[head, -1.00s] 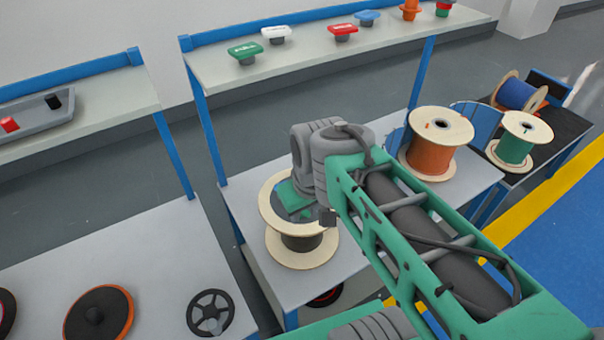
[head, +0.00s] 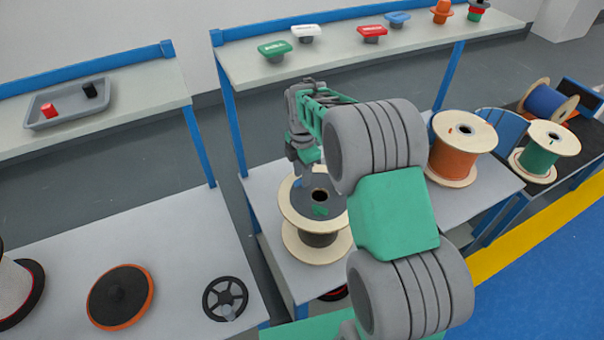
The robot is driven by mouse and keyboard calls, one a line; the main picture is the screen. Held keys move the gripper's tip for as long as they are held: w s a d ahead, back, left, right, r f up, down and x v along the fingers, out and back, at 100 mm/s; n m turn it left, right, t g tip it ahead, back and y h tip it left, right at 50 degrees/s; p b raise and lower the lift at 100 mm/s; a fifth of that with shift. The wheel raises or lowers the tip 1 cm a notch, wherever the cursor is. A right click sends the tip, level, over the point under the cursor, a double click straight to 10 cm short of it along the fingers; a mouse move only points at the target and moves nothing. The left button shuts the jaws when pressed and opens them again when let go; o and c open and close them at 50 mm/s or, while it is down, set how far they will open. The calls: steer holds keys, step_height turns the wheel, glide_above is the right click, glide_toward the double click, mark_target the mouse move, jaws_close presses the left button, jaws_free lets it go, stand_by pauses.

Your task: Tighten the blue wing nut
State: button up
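A blue wide-topped piece (head: 397,19), which may be the blue wing nut, sits on the upper shelf between a red one (head: 372,34) and an orange stacked piece. It is too small to see any thread or how it is fixed. My gripper (head: 308,168) hangs over the far rim of a black-wound spool (head: 318,238), well in front of and below the shelf. My arm partly hides it, and its fingers are too small to tell open from shut. I see nothing clearly held.
Green (head: 275,50) and white (head: 305,33) pieces share the upper shelf (head: 330,58). An orange cable spool (head: 456,160) stands right of my arm. A grey tray (head: 68,103) is on the left shelf. A black handwheel (head: 225,298) lies on the left bench.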

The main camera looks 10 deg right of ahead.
steer(key=shift+f, duration=0.45)
jaws_close()
